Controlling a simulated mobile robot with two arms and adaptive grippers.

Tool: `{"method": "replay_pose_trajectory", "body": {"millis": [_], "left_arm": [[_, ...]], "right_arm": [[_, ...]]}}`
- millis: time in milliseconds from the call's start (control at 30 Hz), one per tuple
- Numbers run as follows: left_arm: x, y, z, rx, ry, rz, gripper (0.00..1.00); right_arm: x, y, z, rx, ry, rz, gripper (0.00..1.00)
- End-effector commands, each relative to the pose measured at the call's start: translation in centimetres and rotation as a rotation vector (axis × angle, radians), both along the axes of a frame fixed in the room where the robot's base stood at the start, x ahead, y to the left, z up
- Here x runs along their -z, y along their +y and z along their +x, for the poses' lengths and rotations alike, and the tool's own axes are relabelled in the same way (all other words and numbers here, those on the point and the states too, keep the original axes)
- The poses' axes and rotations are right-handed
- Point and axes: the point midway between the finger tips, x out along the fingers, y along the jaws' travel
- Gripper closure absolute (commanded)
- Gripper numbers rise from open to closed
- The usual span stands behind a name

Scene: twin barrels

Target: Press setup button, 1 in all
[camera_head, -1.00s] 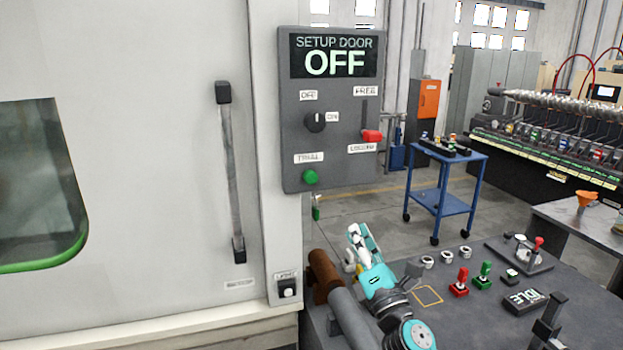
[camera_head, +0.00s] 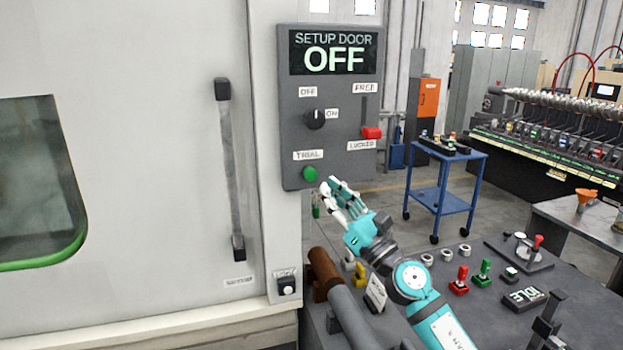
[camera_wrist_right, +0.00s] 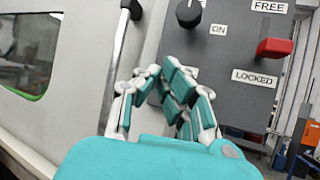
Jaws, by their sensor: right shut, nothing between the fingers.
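The grey setup door panel (camera_head: 330,125) stands beside the machine door, its display reading "SETUP DOOR OFF". A green button (camera_head: 310,174) sits at its lower left under a "TRIAL" label. My right gripper (camera_head: 330,186) is shut and empty, just right of and slightly below the green button; contact cannot be told. In the right wrist view its fingers (camera_wrist_right: 168,76) are in front of the panel (camera_wrist_right: 228,75), and the green button is hidden. My left gripper is out of view.
A vertical door handle (camera_head: 231,170) is left of the panel. A brown cylinder (camera_head: 322,268) lies near my right arm. A blue cart (camera_head: 443,190) stands behind.

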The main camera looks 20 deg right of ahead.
Motion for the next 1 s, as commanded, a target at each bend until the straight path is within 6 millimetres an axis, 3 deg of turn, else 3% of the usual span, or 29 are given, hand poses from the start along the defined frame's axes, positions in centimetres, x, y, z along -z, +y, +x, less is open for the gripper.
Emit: {"method": "replay_pose_trajectory", "body": {"millis": [300,500,1000], "left_arm": [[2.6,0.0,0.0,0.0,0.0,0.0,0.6],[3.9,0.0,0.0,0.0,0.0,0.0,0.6],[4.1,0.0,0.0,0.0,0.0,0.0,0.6]], "right_arm": [[0.2,0.2,4.6,-0.001,-0.002,0.003,1.0],[0.3,0.2,6.4,0.0,-0.001,0.001,1.0],[0.0,0.3,7.1,0.0,0.0,0.001,1.0]]}}
